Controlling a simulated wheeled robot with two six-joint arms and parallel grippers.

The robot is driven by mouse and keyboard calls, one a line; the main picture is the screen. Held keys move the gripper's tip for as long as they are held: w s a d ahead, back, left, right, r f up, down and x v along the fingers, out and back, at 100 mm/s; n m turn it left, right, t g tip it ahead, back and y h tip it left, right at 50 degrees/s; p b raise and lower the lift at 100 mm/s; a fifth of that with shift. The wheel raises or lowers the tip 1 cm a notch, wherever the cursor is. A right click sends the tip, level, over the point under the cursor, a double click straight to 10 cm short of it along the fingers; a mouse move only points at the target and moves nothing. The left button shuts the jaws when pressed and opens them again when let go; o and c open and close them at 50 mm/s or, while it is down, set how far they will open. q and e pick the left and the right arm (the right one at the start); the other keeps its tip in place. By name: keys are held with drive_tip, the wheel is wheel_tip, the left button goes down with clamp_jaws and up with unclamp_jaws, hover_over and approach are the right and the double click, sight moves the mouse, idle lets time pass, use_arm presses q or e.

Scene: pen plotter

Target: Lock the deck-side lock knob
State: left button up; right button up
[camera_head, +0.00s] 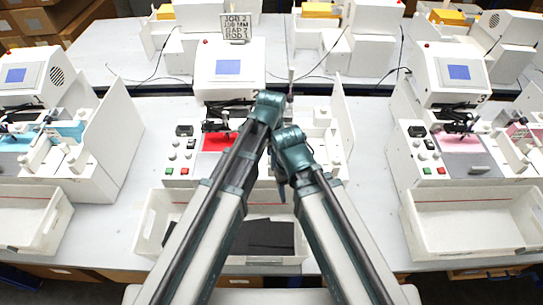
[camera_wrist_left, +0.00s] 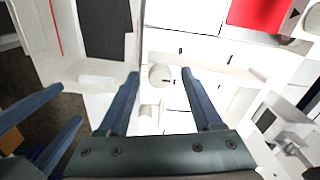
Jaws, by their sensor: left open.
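A small round white knob (camera_wrist_left: 160,75) stands on the white deck near its front edge in the left wrist view. My left gripper (camera_wrist_left: 160,73) is open, with one dark blue finger on each side of the knob; I cannot tell whether either touches it. In the head view a dark fingertip of it (camera_head: 281,194) shows between my arms, and the knob is hidden behind them. My right gripper (camera_wrist_left: 72,103) shows at the lower left of the left wrist view, its two fingers apart and empty, clear of the knob. The plotter (camera_head: 229,67) stands behind my arms.
A white bin (camera_head: 150,222) with black sheets (camera_head: 262,236) sits in front of the plotter. A red sheet (camera_head: 214,141) lies on its deck. A button panel (camera_head: 180,155) is to the left. Similar stations stand on both sides. Bare table shows right of the plotter.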

sight(269, 160)
use_arm(q)
wheel_tip(269, 160, up, 14)
drive_tip(key=p, duration=1.3)
drive_tip(key=shift+p, duration=0.35)
drive_tip(key=shift+f, duration=0.15)
drive_tip(key=s+a+n, duration=0.4)
drive_tip(key=a+n, duration=0.4)
drive_tip(key=s+a+n, duration=0.4)
drive_tip(key=a+n, duration=0.3)
drive_tip(key=a, duration=0.2)
drive_tip(key=s+d+f+m+b, duration=0.1)
drive_tip(key=d+f+b, duration=0.2)
drive_tip(key=f+b, duration=0.4)
drive_tip(key=s+d+f+m+b, duration=0.1)
drive_tip(key=s+d+f+b, duration=0.1)
drive_tip(key=d+f+b, duration=0.2)
drive_tip(key=s+d+f+m+y+b, duration=0.1)
drive_tip(key=d+f+b, duration=0.3)
drive_tip(key=f+b, duration=0.5)
drive_tip(key=shift+s+f+b, duration=0.3)
drive_tip(key=shift+s+b, duration=0.1)
drive_tip(key=shift+s, duration=0.3)
